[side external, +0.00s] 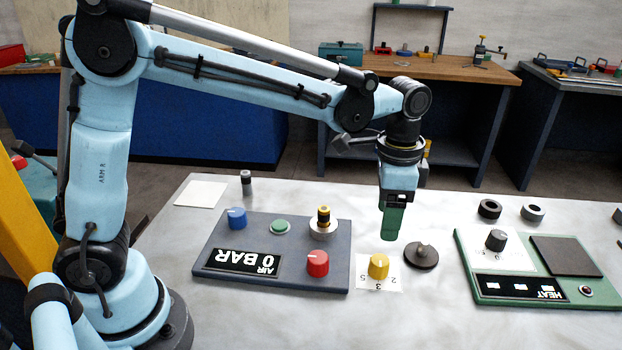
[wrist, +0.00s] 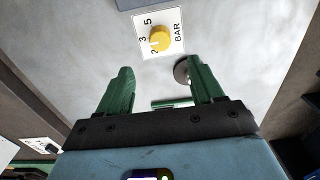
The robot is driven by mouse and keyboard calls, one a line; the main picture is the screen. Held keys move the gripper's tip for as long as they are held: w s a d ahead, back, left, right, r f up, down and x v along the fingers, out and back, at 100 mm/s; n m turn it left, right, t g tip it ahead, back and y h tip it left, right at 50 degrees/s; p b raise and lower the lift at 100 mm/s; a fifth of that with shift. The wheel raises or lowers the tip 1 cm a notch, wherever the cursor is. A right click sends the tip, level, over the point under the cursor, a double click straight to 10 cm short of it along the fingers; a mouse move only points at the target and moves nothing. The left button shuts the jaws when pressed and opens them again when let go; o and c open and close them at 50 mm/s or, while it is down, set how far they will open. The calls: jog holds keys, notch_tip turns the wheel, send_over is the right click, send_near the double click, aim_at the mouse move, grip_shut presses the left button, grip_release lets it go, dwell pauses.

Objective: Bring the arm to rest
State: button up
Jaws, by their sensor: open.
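My gripper (side external: 389,225) hangs from my light blue arm above the table, fingers pointing down. In the side view it is over the area by the yellow knob (side external: 378,266) and a dark round knob (side external: 421,254). In the wrist view its two green fingers (wrist: 158,90) are spread apart with nothing between them. The yellow knob also shows in the wrist view (wrist: 160,39), on a white card with numbers and the word BAR, beyond the fingertips. The dark round knob is partly hidden behind the right finger there.
A dark AIR panel (side external: 227,275) with blue, green and red controls lies left of the gripper. A green HEAT panel (side external: 487,287) lies right. Two rings (side external: 489,209) and a small upright cylinder (side external: 246,183) stand toward the back. Bare table lies in front.

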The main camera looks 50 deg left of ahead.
jog(key=shift+r, duration=0.2)
jog(key=s+a+r+n+t, duration=0.1)
jog(key=s+a+n+t, duration=0.6)
jog(key=s+a+n, duration=0.2)
jog(key=s+a, duration=0.2)
jog(key=a, duration=0.1)
jog(key=shift+s+a+r, duration=0.15)
jog(key=shift+s+a, duration=0.05)
jog(key=shift+s, duration=0.2)
dwell(0.8)
